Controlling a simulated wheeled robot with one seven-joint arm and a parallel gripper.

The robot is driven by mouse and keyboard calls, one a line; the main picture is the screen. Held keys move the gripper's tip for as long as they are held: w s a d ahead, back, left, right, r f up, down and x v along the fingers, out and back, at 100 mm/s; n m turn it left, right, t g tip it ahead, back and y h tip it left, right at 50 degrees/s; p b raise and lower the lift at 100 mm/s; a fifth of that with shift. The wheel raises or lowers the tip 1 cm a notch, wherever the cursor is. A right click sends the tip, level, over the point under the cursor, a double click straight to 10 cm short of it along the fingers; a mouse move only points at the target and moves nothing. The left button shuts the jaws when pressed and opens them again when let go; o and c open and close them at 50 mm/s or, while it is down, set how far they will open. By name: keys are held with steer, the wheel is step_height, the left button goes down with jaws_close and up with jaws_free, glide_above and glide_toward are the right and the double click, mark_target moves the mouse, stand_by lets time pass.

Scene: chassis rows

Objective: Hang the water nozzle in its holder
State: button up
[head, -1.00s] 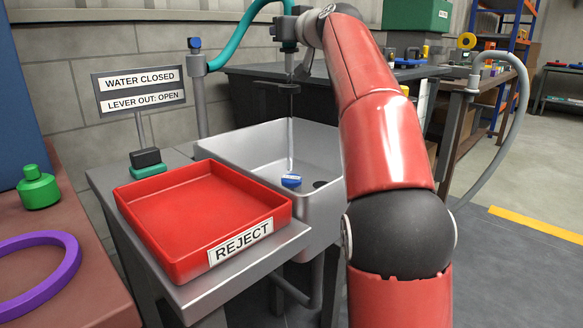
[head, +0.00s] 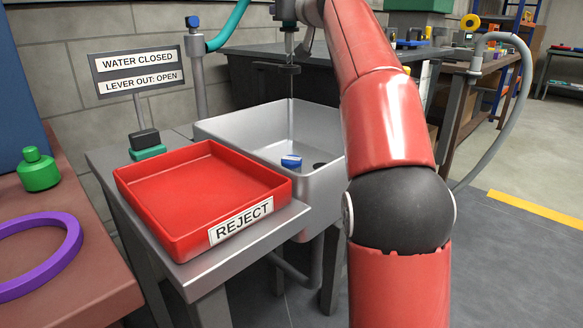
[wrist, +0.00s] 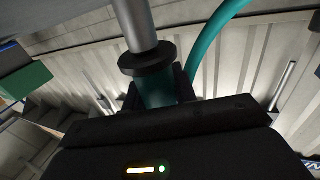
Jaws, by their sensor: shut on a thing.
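The water nozzle (head: 289,42) is a grey metal tube, upright at the top of the head view. In the wrist view the nozzle (wrist: 136,25) shows a grey tube, a black collar and a teal grip. My gripper (wrist: 160,90) is shut around that teal grip, just behind the collar. A dark flat bracket, apparently the holder (head: 277,67), sits at the nozzle's lower end above the sink. I cannot tell whether the nozzle is seated in it or only in front of it. My gripper is mostly cut off at the top of the head view.
The grey sink (head: 225,130) holds a blue and white piece (head: 291,161). A red REJECT tray (head: 200,190) stands in front. A sign (head: 139,72) reads "WATER CLOSED". A teal hose (head: 232,28) runs from a post (head: 197,75). A thin pale vertical line drops into the sink.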

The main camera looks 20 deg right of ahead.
steer(key=shift+f, duration=0.15)
steer(key=shift+f+b, duration=3.5)
steer(key=shift+b, duration=0.1)
steer(key=o, duration=1.1)
steer(key=shift+o, duration=0.2)
steer(key=shift+v, duration=3.95)
steer(key=shift+r, duration=0.1)
